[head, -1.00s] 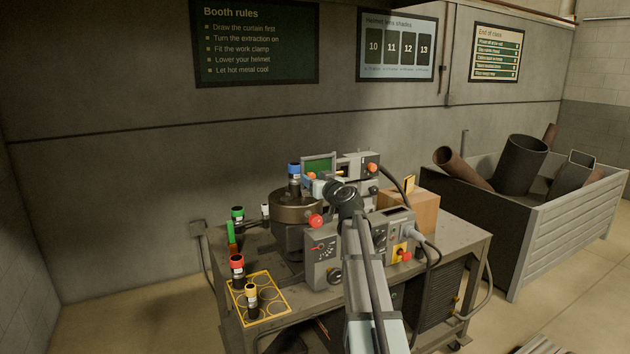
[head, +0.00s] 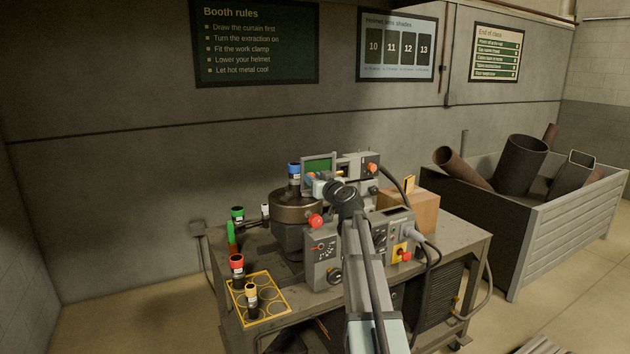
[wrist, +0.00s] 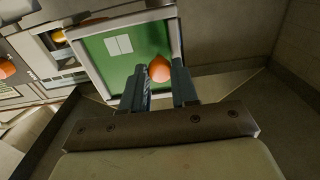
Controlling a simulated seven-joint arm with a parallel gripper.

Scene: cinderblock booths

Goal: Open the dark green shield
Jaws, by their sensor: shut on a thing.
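The dark green shield (head: 318,166) is a green panel in a light grey frame, standing upright at the back of the machine on the bench. It fills the upper middle of the wrist view (wrist: 113,60), with an orange knob (wrist: 160,69) near its lower right edge. My gripper (wrist: 159,82) is shut on the orange knob, one finger on each side. In the head view my arm hides the gripper's fingertips and part of the shield's lower edge.
A round dark drum (head: 296,204) with a blue-capped canister (head: 294,176) stands left of the arm. A grey control box (head: 322,256) with a red knob is in front. A cardboard box (head: 415,210) sits to the right. Red and yellow canisters stand on a yellow-edged tray (head: 277,318).

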